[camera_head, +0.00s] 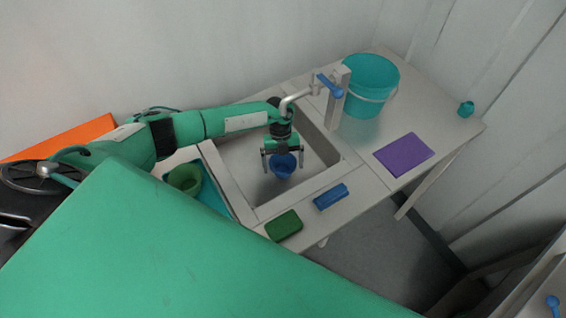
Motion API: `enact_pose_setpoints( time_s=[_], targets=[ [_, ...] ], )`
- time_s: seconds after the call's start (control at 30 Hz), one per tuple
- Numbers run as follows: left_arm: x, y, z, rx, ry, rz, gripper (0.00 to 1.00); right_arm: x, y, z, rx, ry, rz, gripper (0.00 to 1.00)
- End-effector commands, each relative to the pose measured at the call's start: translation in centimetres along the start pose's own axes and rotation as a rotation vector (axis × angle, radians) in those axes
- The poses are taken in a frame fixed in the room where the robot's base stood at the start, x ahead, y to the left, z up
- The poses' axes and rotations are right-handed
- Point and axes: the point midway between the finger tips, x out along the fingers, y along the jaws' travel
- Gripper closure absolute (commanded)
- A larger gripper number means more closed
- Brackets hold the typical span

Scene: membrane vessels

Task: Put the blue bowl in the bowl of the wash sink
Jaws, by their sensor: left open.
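The blue bowl (284,166) is inside the basin of the wash sink (242,206), near its middle. It looks upright; I cannot tell whether it rests on the basin floor. My left gripper (283,169) is open and points down over the bowl, with one finger on each side of it in the picture. I cannot tell whether the fingers touch the bowl. My right gripper does not show.
A faucet with a blue handle (330,86) stands behind the sink. A blue block (331,197) and green block (284,225) lie in front. A green bowl (185,180) is left.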

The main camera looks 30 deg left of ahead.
Motion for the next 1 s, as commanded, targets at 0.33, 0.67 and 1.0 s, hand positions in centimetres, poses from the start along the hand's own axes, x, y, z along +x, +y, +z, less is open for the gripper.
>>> enact_pose_setpoints(
  time_s=[0.33,0.67,1.0],
  targets=[
    [-3.5,0.0,0.1,0.002,-0.003,-0.002,0.02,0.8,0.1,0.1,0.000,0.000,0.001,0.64],
    [-10.2,-0.1,0.1,0.000,-0.002,-0.003,0.02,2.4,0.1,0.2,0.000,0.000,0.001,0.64],
    [-12.2,0.0,-0.1,0.000,0.001,0.000,0.02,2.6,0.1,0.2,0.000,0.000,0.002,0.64]
  ],
)
